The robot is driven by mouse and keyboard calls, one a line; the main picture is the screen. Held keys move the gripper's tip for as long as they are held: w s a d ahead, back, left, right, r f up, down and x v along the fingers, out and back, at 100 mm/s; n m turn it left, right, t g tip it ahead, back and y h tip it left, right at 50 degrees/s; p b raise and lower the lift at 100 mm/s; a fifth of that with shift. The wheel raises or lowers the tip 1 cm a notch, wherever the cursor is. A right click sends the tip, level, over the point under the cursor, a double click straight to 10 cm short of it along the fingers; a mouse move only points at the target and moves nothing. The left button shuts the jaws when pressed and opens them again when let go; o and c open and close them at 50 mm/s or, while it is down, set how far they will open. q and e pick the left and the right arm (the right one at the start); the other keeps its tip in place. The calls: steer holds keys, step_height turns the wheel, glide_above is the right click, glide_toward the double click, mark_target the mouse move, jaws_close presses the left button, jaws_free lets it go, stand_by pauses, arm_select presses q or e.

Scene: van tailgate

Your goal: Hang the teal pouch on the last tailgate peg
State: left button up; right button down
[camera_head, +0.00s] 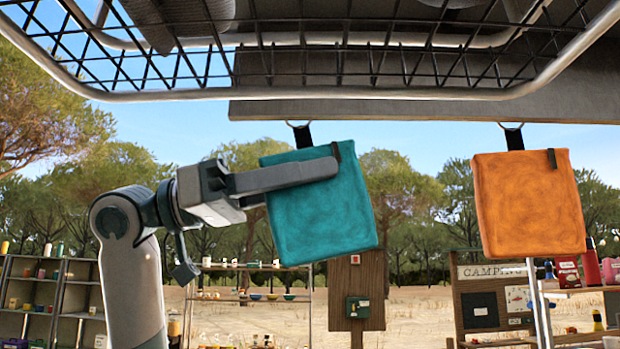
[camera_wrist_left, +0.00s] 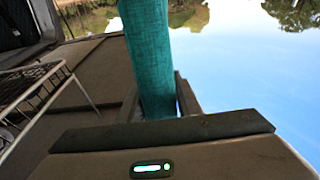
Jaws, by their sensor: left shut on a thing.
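The teal pouch (camera_head: 322,215) hangs tilted below the grey tailgate board, its black strap and metal ring at the top. The ring touches or overlaps the board's lower edge in the picture; I cannot tell whether it is on a peg. My left gripper (camera_head: 325,170) comes from the left and is shut on the pouch's upper part, one finger across its front. In the left wrist view the pouch (camera_wrist_left: 150,55) shows edge-on between the fingers. The tailgate board (camera_head: 420,108) spans the top; no bare peg is clearly visible. My right gripper is not in view.
An orange pouch (camera_head: 528,205) hangs by its strap and ring from the board at the right. A wire rack (camera_head: 330,94) with a pale tube rim is above. Open air separates the pouches. Shelves and a camping stand (camera_head: 490,300) are in the background.

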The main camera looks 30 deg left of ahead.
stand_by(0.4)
arm_select(q)
steer(key=o, duration=1.2)
steer(key=shift+o, duration=0.2)
steer(key=shift+a, duration=0.1)
steer(key=shift+s+a+f+b, duration=0.25)
steer(key=shift+s+a+b, duration=0.1)
steer(key=shift+a+b, duration=0.1)
steer(key=b+v, duration=0.5)
steer(key=v, duration=1.1)
steer(key=shift+r, duration=0.15)
steer(key=shift+w, duration=0.1)
